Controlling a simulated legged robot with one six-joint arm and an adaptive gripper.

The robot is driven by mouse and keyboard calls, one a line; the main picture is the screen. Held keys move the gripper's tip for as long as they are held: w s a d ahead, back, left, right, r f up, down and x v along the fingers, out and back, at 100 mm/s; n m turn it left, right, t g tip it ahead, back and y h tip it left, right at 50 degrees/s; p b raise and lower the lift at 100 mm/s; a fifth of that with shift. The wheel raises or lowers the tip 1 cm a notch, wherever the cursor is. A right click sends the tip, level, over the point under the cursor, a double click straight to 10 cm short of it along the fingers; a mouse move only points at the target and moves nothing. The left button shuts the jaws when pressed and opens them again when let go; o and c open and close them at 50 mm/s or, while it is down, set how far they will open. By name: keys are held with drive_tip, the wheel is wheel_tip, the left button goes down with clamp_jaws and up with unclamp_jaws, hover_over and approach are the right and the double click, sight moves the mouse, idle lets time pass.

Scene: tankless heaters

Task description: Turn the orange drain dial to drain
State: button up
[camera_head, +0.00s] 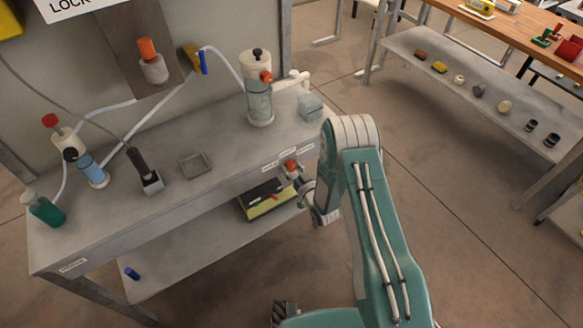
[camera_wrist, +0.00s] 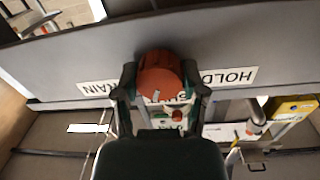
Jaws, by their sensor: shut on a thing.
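The orange drain dial (camera_wrist: 160,72) is on the grey front edge of the bench, between an upside-down DRAIN label (camera_wrist: 97,88) on the left and a HOLD label (camera_wrist: 228,77) on the right. My gripper (camera_wrist: 160,88) has one dark finger on each side of the dial and is shut on it. A small white mark shows on the dial's lower face; I cannot tell its exact setting. In the head view the dial (camera_head: 291,164) shows small at the bench edge, with my gripper (camera_head: 297,175) against it and partly hidden by my arm.
The grey bench (camera_head: 215,150) holds a clear cylinder (camera_head: 260,105) with an orange knob, a blue-filled cylinder (camera_head: 92,172) and a small tray (camera_head: 195,165). A yellow-and-black box (camera_head: 265,200) sits on the lower shelf below the dial. Open floor lies right of my arm.

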drive_tip(key=m, duration=0.3)
drive_tip(key=shift+m, duration=0.3)
drive_tip(key=shift+w+m, duration=0.1)
drive_tip(key=shift+m, duration=1.8)
drive_tip(key=shift+d, duration=0.1)
drive_tip(key=o, duration=1.1)
drive_tip(key=shift+o, duration=0.2)
drive_tip(key=shift+g, duration=0.3)
drive_tip(key=v, duration=1.1)
drive_tip(key=shift+s+d+f, duration=0.15)
drive_tip(key=shift+s+d, duration=0.1)
drive_tip(key=shift+s, duration=0.1)
